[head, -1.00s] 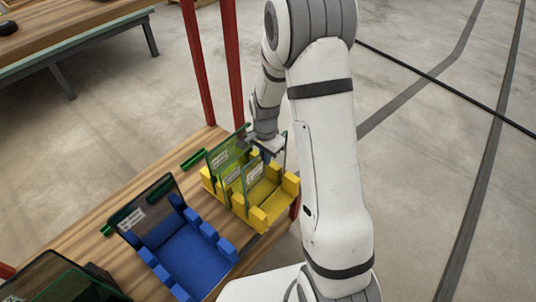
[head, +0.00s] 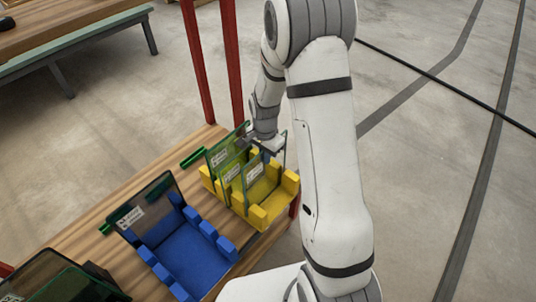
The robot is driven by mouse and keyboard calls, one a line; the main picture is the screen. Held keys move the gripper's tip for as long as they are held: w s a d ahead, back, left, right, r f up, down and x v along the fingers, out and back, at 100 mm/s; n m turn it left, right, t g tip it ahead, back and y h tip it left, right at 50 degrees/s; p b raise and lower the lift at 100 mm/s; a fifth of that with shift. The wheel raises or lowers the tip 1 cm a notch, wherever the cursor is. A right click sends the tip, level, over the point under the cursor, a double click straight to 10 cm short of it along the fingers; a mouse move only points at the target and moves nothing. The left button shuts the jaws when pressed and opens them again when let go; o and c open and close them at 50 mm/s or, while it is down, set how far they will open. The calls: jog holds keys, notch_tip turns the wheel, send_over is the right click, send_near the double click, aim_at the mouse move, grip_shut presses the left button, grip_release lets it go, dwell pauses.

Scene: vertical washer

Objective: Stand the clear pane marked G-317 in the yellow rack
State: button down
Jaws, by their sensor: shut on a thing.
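The yellow rack (head: 258,216) stands at the right end of the wooden table. Several clear panes with green edges and white labels stand upright in or over it. One labelled pane (head: 220,157) is at the rack's left end. Another labelled pane (head: 233,175) is just in front of it. My gripper (head: 270,147) is above the rack's back side, shut on the top of a clear pane (head: 255,170) with a white label. The labels are too small to read, so I cannot tell which is G-317. Whether the held pane's bottom edge sits in a slot is hidden.
A blue rack (head: 188,258) holding a dark tinted pane (head: 148,205) stands left of the yellow rack. More dark panes (head: 60,280) are at the lower left. Red posts (head: 232,70) rise behind the table. Green bars lie along its back edge.

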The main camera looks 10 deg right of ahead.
jog(key=shift+f, duration=0.25)
jog(key=c, duration=1.5)
grip_release()
jog(key=shift+f, duration=0.1)
notch_tip(320, 180, up, 8)
jog(key=shift+r+p, duration=3.4)
jog(key=shift+r, duration=1.6)
